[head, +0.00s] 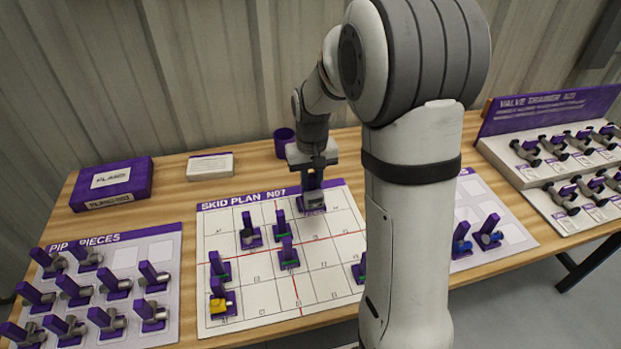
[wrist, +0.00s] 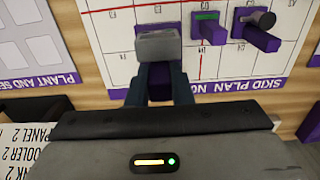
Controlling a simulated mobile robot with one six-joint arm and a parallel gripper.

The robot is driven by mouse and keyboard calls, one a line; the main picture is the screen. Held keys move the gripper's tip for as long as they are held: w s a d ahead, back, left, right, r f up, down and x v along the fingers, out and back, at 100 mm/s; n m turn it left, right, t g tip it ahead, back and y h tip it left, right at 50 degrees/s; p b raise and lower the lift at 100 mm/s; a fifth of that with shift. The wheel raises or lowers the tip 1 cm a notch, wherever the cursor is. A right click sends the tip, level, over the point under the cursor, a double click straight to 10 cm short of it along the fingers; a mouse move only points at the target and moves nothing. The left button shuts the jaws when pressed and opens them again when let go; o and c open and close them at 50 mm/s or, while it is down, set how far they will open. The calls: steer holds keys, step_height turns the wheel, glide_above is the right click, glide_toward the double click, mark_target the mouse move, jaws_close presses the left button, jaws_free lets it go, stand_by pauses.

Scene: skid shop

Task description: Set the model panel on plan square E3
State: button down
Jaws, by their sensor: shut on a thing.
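My gripper (head: 312,176) is shut on the model panel (head: 314,200), a grey block on a purple grip, over the far edge of the skid plan board (head: 345,195). In the wrist view my gripper (wrist: 158,82) holds the panel (wrist: 158,45) by its purple grip. I cannot tell whether the panel touches the board. The white board has a purple title strip, a grid and red lines. Its square labels are too small to read surely, and my arm hides its right part in the head view, so I cannot make out E3.
The pipe pieces board (head: 165,250) is at left. A purple cup (head: 284,143), a white box (head: 210,165) and a purple box (head: 112,183) stand behind.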

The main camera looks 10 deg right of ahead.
mark_target(312, 193)
steer(key=shift+f+b, duration=1.45)
steer(key=shift+f, duration=0.75)
steer(key=shift+f, duration=0.1)
steer(key=shift+f+b, duration=1.25)
steer(key=shift+f, duration=0.45)
steer(key=shift+f+b, duration=0.55)
steer(key=shift+f, duration=0.2)
steer(key=c, duration=1.2)
jaws_free()
steer(key=shift+r, duration=0.2)
steer(key=shift+r+p, duration=0.45)
steer(key=shift+p, duration=0.05)
